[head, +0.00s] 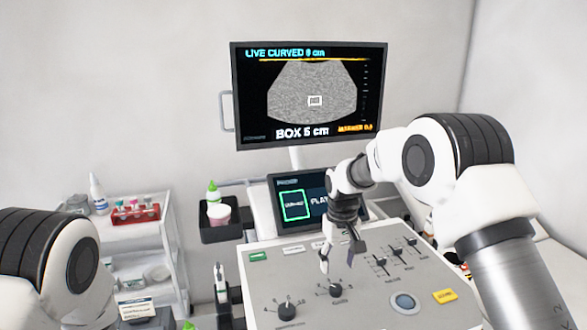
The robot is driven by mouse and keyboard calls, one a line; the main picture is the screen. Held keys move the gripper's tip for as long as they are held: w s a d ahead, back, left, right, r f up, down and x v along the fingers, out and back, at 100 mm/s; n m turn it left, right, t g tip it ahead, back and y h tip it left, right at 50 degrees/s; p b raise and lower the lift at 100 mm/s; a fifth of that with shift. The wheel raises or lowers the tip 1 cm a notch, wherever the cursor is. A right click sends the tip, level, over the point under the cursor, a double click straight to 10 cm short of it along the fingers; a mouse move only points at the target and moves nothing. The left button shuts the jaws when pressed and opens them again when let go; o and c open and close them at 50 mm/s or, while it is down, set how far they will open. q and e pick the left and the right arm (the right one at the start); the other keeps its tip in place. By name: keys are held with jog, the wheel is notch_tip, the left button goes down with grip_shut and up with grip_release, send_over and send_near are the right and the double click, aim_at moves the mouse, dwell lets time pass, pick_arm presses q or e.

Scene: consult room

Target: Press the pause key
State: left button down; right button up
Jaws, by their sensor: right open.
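The grey control panel (375,301) of the ultrasound machine stands in front of me. It has a green key (258,257) at its upper left, pale keys (293,249) beside it, and a yellow key (445,295) at its right. The key labels are too small to read, so I cannot tell which is the pause key. My right gripper (342,260) is open and empty, pointing down over the upper middle of the panel, above the knobs. I cannot tell whether it touches the panel. My left arm shows at the left edge; its gripper is out of view.
Knobs (337,290), sliders (396,253) and a round trackball (403,302) crowd the panel. The scan monitor (309,93) and a smaller touch screen (293,205) stand behind it. A bottle and cup sit in a black holder (221,233). A white cart (135,232) stands left.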

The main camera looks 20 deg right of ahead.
jog(key=shift+w+f, duration=0.1)
jog(key=shift+f, duration=0.05)
jog(key=shift+s+a, duration=0.2)
jog(key=shift+s, duration=0.05)
jog(key=c, duration=0.8)
jog(key=s+a, duration=0.3)
jog(key=s, duration=0.1)
jog(key=s+a+r, duration=0.1)
jog(key=s+a, duration=0.1)
jog(key=shift+s+a+r, duration=0.1)
jog(key=shift+s+a, duration=0.15)
jog(key=shift+a, duration=0.1)
grip_shut()
jog(key=s+a, duration=0.3)
jog(key=s, duration=0.5)
jog(key=shift+d+f, duration=0.2)
jog(key=shift+f, duration=1.5)
jog(key=shift+d+f, duration=0.15)
jog(key=shift+f, duration=1.5)
jog(key=shift+s, duration=0.1)
